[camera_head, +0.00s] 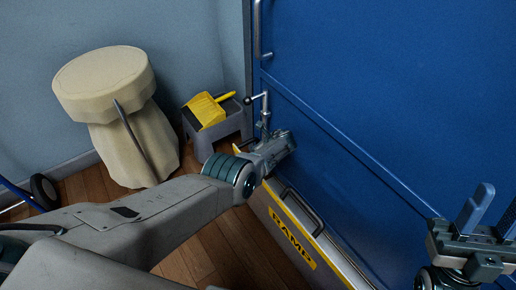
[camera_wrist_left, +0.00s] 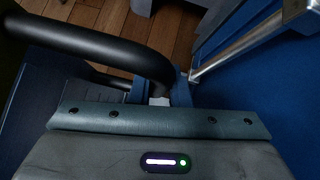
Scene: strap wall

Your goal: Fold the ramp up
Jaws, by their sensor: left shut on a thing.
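The ramp (camera_head: 328,256) is a pale panel with a yellow RAMP label (camera_head: 292,238), low along the blue wall, with a dark handle (camera_head: 303,214) on its upper part. A bent latch rod (camera_head: 265,106) with a ball end rises against the wall above the ramp's left end. My left gripper (camera_head: 277,148) is at the foot of this rod and is shut on it. In the left wrist view the rod (camera_wrist_left: 95,45) looks thick and dark and bends down between the fingers. My right gripper (camera_head: 488,215) is empty with its fingers apart. My left arm hides part of the ramp.
The blue wall (camera_head: 410,90) has a silver handle (camera_head: 260,35) higher up. A covered beige stool (camera_head: 105,85) and a wheeled blue thing (camera_head: 42,188) stand at left. Some wooden floor (camera_head: 195,250) is clear.

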